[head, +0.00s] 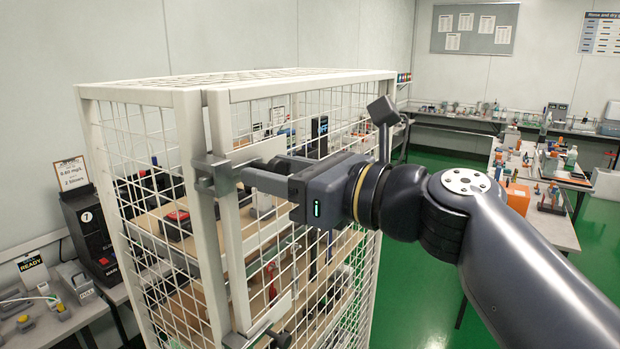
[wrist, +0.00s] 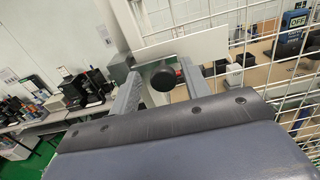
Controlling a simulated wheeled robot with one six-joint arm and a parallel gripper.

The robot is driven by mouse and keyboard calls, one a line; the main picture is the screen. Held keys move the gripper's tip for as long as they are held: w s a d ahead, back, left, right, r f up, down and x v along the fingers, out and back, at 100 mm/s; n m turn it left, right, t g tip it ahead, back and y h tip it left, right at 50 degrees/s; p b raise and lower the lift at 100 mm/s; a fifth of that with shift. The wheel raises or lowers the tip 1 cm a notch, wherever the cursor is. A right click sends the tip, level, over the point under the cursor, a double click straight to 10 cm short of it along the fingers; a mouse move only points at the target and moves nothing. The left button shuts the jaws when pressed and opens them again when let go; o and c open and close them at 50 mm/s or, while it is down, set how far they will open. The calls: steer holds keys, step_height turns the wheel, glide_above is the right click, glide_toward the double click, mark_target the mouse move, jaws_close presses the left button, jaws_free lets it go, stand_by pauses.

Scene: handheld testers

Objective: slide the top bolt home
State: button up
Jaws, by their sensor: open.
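The top bolt (head: 212,175) is a grey metal fitting at the join between the cream cage post and door frame. Its round black knob (wrist: 163,79) shows in the wrist view, standing out from a pale plate (wrist: 200,45). My gripper (head: 256,173) reaches in from the right at the bolt's height, close to the door. In the wrist view my gripper (wrist: 159,72) is open, with one finger on each side of the knob and small gaps showing. My gripper hides the knob in the head view. How far the bolt is thrown is unclear.
The mesh cage (head: 330,100) holds shelves with handheld devices. A lower bolt (head: 258,338) sits near the door's bottom edge. Benches with clutter (head: 540,190) stand at right, with green floor between.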

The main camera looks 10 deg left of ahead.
steer(key=b+v, duration=0.1)
steer(key=v, duration=0.9)
steer(key=shift+s, duration=0.1)
steer(key=shift+a, duration=0.1)
steer(key=shift+p+x, duration=0.6)
steer(key=shift+x, duration=4.65)
